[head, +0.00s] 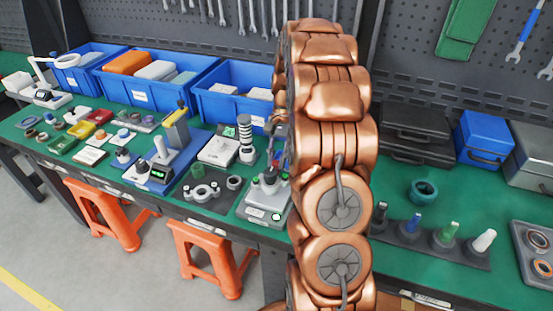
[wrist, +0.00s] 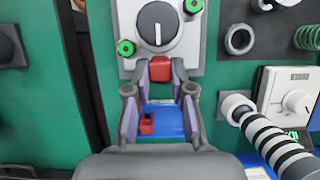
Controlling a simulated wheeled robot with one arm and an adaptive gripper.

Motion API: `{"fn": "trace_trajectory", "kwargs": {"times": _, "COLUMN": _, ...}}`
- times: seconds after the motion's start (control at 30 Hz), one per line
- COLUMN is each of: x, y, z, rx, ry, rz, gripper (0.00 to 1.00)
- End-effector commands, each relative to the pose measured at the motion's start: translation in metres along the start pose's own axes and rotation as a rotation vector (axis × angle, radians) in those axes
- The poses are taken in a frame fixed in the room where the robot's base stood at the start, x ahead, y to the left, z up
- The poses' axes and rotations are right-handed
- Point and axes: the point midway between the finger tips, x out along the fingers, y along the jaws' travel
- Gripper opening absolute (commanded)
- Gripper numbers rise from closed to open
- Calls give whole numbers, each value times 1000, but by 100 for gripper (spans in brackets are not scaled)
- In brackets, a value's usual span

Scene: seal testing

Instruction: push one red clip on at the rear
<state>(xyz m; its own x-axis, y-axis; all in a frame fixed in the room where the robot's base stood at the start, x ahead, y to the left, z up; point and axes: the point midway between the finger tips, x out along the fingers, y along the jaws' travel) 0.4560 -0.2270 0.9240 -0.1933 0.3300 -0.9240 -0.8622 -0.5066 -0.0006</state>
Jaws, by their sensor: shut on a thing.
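In the wrist view, my gripper (wrist: 160,88) has its two fingers closed in on a red clip (wrist: 160,69). The clip is at the fingertips, against or just above the near edge of a light grey test fixture (wrist: 178,54); I cannot tell if it touches. The fixture has a dark round dial (wrist: 157,25) and green knobs (wrist: 126,47). Another small red piece (wrist: 147,122) shows on a blue surface between the fingers. In the head view, the fixture (head: 263,213) stands left of my copper arm, which mostly hides my gripper.
A black-and-white striped post (wrist: 268,132) and a white dial box (wrist: 290,95) stand close on the right in the wrist view. In the head view, a blue-based press (head: 157,178) and blue bins (head: 140,92) are to the left on the green bench.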

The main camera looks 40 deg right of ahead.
Motion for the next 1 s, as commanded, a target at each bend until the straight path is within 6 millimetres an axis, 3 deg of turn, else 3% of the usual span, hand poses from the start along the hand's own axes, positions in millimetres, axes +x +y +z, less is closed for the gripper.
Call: {"fn": "trace_trajectory", "kwargs": {"times": 1.0, "x": 13, "y": 0, "z": -5, "rx": 0, "ry": -1, "rz": 1, "gripper": 0}}
